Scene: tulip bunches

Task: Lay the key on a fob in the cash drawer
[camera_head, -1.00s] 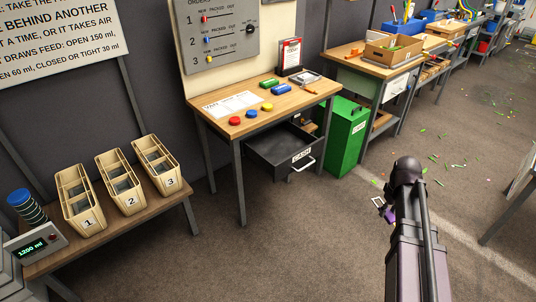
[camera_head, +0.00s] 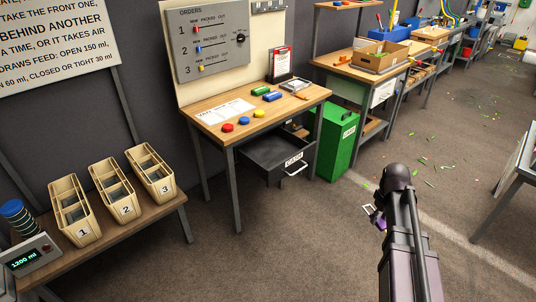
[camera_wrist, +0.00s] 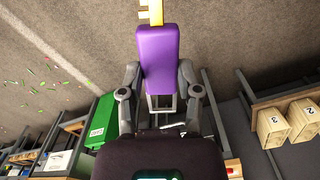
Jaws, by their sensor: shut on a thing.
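The key on a fob shows in the wrist view as a purple fob (camera_wrist: 158,60) with a yellow key (camera_wrist: 151,12) sticking out beyond it. My gripper (camera_wrist: 158,82) is shut on the fob, one finger on each side. In the head view my gripper (camera_head: 378,212) is over the open floor, right of the desk; a bit of purple shows at it, and the key is hard to make out. The cash drawer (camera_head: 292,168) is dark grey, labelled on its front, and pulled open under the desk. Its inside looks empty where visible.
The desk (camera_head: 245,132) above the drawer holds coloured buttons, markers and a sheet. A green bin (camera_head: 335,140) stands right of the drawer. A bench at left carries three numbered crates (camera_head: 113,190). The floor before the drawer is clear.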

